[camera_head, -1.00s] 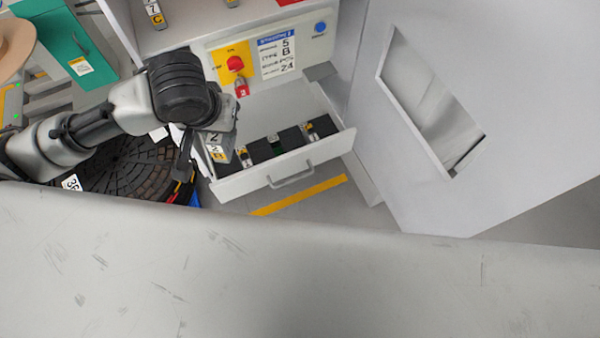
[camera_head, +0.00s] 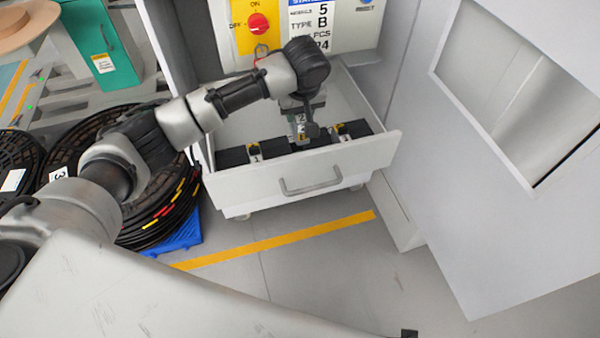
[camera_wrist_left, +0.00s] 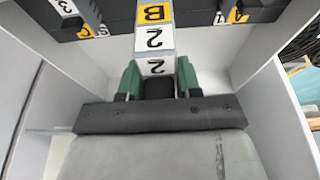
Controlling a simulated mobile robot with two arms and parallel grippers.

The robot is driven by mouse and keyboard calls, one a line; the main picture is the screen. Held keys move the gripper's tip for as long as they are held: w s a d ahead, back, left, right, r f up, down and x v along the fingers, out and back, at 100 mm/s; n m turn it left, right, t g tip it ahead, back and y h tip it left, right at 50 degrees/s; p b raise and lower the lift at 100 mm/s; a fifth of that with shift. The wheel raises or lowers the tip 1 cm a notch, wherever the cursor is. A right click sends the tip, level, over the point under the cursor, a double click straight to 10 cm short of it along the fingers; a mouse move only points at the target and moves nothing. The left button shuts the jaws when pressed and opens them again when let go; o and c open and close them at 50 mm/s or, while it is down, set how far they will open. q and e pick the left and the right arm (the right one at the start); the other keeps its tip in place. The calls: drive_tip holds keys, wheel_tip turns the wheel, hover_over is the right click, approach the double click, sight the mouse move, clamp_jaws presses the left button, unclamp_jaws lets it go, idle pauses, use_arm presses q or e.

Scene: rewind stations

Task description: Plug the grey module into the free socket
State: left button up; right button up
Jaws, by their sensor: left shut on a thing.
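My left gripper (camera_head: 306,118) is inside the open drawer, over its row of black blocks. It is shut on the grey module (camera_head: 300,128), which carries white "2" labels and a yellow label. In the left wrist view the module (camera_wrist_left: 154,38) stands out between the green finger pads of the gripper (camera_wrist_left: 158,84), with a yellow "B" at its far end. The module's far end is at the black row; I cannot tell whether it is seated. The free socket is not clearly visible. My right gripper is not in view.
The drawer (camera_head: 300,172) has a white front with a handle. Labelled modules sit left (camera_head: 254,152) and right (camera_head: 338,133) of mine. A control panel with a red knob (camera_head: 258,24) is behind. A grey cabinet stands at right, cable reels at left.

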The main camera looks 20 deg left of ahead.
sight(299, 141)
use_arm(q)
wheel_tip(299, 141, down, 6)
drive_tip(key=shift+w+r+b, duration=0.1)
drive_tip(key=shift+r+b, duration=0.15)
drive_tip(key=shift+b, duration=0.3)
wheel_tip(299, 141, down, 4)
drive_tip(key=shift+b, duration=0.5)
drive_tip(key=shift+f, duration=0.45)
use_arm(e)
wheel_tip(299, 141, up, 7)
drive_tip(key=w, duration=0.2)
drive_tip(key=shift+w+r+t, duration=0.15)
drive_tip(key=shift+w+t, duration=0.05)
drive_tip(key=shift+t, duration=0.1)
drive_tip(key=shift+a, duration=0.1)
use_arm(q)
drive_tip(key=o, duration=1)
drive_tip(key=shift+f, duration=0.1)
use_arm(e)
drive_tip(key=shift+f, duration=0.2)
